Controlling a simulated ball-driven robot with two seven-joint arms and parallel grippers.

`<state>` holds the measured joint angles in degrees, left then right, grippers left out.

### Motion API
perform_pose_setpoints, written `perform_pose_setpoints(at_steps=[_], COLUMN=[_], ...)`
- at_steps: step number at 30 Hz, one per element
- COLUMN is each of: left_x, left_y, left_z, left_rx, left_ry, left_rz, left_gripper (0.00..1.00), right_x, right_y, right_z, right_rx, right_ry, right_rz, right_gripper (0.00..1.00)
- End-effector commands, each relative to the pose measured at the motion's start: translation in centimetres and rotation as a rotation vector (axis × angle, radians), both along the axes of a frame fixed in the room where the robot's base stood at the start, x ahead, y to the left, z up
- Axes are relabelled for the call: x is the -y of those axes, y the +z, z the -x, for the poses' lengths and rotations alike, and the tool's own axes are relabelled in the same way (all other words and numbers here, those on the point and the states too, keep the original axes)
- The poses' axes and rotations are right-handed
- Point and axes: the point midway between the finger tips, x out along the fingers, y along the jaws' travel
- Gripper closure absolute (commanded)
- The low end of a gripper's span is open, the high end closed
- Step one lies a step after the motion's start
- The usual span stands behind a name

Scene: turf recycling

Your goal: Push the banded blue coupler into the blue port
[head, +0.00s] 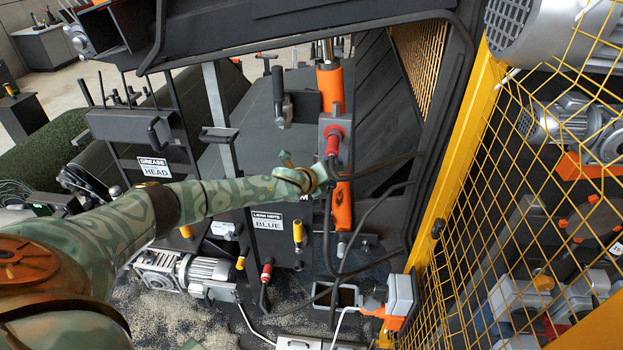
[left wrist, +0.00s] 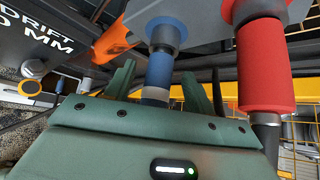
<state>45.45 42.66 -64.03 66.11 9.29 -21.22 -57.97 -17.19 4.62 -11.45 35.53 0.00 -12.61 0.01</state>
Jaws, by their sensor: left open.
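In the left wrist view the blue coupler (left wrist: 159,70) stands upright with a pale band (left wrist: 155,93) near its lower end. Its top meets a grey collar under the blue port (left wrist: 166,32); I cannot tell how deeply it is seated. My left gripper (left wrist: 157,72) is open, with its green fingers on either side of the coupler. In the head view my left gripper (head: 308,178) is at the orange cylinder, just below the red coupler (head: 333,138). The coupler's lower end is hidden behind the gripper body. My right gripper is not in view.
The red coupler (left wrist: 265,65) hangs close to the right of my gripper. Black hoses (head: 362,225) loop below it. An orange cylinder (head: 342,205) stands behind. A yellow mesh guard (head: 480,230) bounds the right side. A "LEAK NOTE BLUE" sign (head: 268,221) is lower left.

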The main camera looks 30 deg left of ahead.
Motion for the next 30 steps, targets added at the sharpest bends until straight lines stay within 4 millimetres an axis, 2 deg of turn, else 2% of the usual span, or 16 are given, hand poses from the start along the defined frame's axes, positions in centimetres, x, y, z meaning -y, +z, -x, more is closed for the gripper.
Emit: perform_pose_setpoints(at_steps=[7,18,24,30], left_x=[-0.3,-0.6,-0.6,-0.6], left_y=[2.2,5.8,6.8,7.0], left_z=[4.3,11.7,13.5,13.7], left_rx=[0.0,0.0,0.001,0.001], left_ry=[-0.003,-0.001,-0.001,0.0], left_rz=[-0.002,-0.003,-0.001,0.001], left_gripper=[0.46,0.46,0.46,0.46], right_x=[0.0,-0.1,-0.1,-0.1], right_y=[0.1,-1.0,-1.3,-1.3], right_z=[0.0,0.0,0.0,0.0], right_rx=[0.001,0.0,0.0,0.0], right_ry=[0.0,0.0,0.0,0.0], right_rz=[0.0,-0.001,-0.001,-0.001], right_gripper=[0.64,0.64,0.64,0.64])
